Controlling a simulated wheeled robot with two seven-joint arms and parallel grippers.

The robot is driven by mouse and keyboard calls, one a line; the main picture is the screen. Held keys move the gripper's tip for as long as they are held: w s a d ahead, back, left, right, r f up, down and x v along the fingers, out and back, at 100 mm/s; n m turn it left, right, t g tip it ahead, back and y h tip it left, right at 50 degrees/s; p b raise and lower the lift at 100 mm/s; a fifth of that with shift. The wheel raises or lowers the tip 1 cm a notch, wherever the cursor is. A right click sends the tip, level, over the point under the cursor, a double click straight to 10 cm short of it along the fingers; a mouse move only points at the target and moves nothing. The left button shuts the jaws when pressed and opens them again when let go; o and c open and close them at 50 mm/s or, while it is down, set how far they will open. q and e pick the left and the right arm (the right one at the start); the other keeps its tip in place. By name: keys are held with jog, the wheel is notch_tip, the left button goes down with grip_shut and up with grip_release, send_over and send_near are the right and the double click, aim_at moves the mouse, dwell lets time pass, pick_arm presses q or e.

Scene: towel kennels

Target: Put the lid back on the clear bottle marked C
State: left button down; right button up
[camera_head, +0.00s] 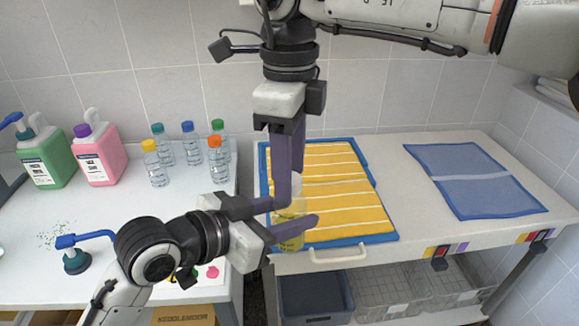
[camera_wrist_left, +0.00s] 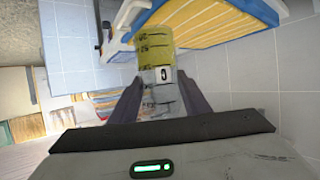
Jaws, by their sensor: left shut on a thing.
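My left gripper (camera_head: 285,222) is shut around a clear bottle (camera_head: 291,232) with yellow in its lower part, held in front of the table's near edge. In the left wrist view the bottle (camera_wrist_left: 160,60) sits between the fingers, with graduation marks and a small white label (camera_wrist_left: 165,74). The label bears a dark mark that I cannot read surely. My right gripper (camera_head: 287,190) points down from above, its fingertips at the bottle's upper end. Its fingers look close together and hide what may be between them. I cannot make out the lid.
Several small clear bottles (camera_head: 156,166) with coloured caps stand on the left counter, near a green jug (camera_head: 46,158) and a pink jug (camera_head: 102,158). A yellow striped towel in a blue-framed tray (camera_head: 384,239) lies behind the bottle. A blue mat (camera_head: 490,203) lies right. Baskets (camera_head: 375,293) sit below.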

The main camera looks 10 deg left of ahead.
jog(key=shift+o, duration=0.2)
jog(key=shift+r, duration=0.1)
notch_tip(320, 180, up, 12)
dwell(0.5)
dwell(0.4)
